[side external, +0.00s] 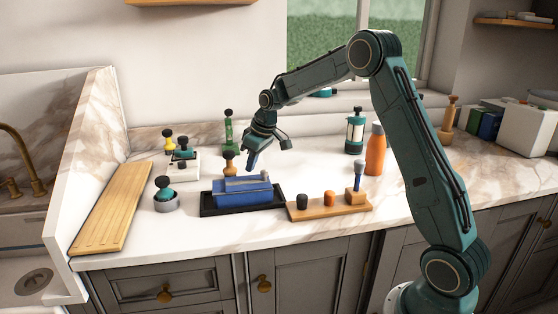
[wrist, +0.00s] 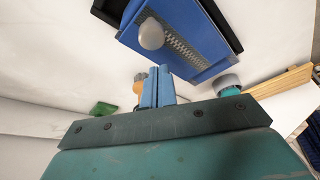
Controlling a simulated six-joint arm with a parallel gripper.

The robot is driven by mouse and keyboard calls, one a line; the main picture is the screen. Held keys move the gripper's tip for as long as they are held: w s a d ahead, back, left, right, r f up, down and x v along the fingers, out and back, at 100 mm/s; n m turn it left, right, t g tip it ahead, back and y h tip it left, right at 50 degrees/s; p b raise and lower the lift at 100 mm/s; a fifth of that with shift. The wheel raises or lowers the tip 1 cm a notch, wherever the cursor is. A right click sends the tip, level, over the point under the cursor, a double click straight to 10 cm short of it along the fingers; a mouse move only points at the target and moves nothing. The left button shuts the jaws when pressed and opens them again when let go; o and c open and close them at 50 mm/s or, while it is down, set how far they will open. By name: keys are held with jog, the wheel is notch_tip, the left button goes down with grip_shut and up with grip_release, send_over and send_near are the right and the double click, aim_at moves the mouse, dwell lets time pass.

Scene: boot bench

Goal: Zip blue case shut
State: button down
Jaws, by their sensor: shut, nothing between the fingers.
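The blue case (side external: 243,196) lies in a shallow black tray (side external: 207,211) on the counter. In the wrist view the case (wrist: 203,22) shows a grey toothed zip strip (wrist: 180,42) along its top. A pale round knob (wrist: 151,35) stands near one end of the strip. I cannot tell how far the zip is closed. My gripper (side external: 251,168) hangs just above the case, to the left of a small grey knob (side external: 265,174). In the wrist view the blue fingers of my gripper (wrist: 157,72) are together and empty, apart from the pale knob.
A wooden stand (side external: 328,208) with several pegs is right of the tray. A teal-knobbed piece in a grey dish (side external: 166,204) and a long wooden board (side external: 113,207) are left. A wooden-knobbed piece (side external: 229,164) stands close behind the case. An orange bottle (side external: 375,150) stands at back right.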

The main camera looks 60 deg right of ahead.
aim_at(258, 178)
jog(key=shift+w+a, duration=0.1)
jog(key=shift+w, duration=0.4)
jog(key=shift+w+r, duration=0.15)
jog(key=shift+w, duration=0.05)
jog(key=v, duration=0.9)
jog(key=shift+s+r, duration=0.25)
jog(key=shift+r, duration=0.1)
